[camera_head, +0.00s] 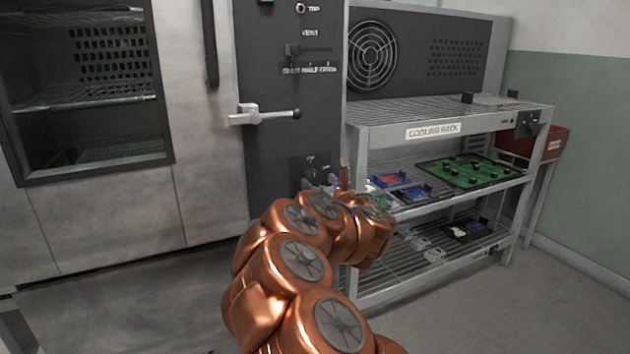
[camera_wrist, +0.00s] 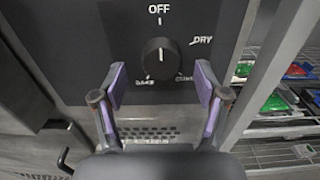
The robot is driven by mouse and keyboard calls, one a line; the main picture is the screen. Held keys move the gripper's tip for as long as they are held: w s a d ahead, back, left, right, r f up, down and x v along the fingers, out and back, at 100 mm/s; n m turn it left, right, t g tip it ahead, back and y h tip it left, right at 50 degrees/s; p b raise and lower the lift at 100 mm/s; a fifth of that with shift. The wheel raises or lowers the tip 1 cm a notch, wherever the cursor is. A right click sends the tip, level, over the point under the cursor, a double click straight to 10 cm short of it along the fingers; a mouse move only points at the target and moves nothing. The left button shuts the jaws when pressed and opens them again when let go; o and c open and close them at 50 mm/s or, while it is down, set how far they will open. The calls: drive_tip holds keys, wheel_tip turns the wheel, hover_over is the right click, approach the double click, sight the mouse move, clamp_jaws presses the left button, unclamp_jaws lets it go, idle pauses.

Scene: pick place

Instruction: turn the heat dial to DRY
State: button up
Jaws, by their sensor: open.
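The heat dial (camera_wrist: 160,59) is a round black knob on the dark panel, in the middle of the wrist view. A faint light mark on it seems to point up, towards the OFF label (camera_wrist: 159,9). The DRY label (camera_wrist: 202,40) is to its upper right; two smaller labels below left and right are hard to read. My gripper (camera_wrist: 160,84) is open, with one purple-padded finger on each side below the dial, apart from it as far as I can tell. In the head view my gripper (camera_head: 325,185) is at the panel's lower part and largely hides the dial.
A lever handle (camera_head: 265,115) and a slider (camera_head: 293,50) are higher on the panel (camera_head: 262,170). The cooling rack (camera_head: 432,131) with boards and trays stands close on the right. A red bin (camera_head: 548,141) is beyond it. An oven window (camera_head: 85,70) is at left.

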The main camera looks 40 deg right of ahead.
sight(316, 178)
drive_tip(key=shift+x, duration=1.7)
drive_tip(key=c, duration=1.1)
drive_tip(key=shift+c, duration=0.2)
drive_tip(key=shift+m, duration=0.4)
drive_tip(key=m+p, duration=0.1)
drive_tip(key=m, duration=0.1)
drive_tip(key=shift+d+r+m, duration=0.1)
drive_tip(key=shift+r+m, duration=0.05)
drive_tip(key=shift+m, duration=0.25)
drive_tip(key=m+p, duration=0.2)
drive_tip(key=m, duration=0.1)
drive_tip(key=shift+m, duration=0.3)
drive_tip(key=m+p, duration=0.4)
drive_tip(key=m, duration=0.2)
drive_tip(key=shift+d, duration=0.15)
drive_tip(key=shift+f+m, duration=0.25)
drive_tip(key=shift+m, duration=0.15)
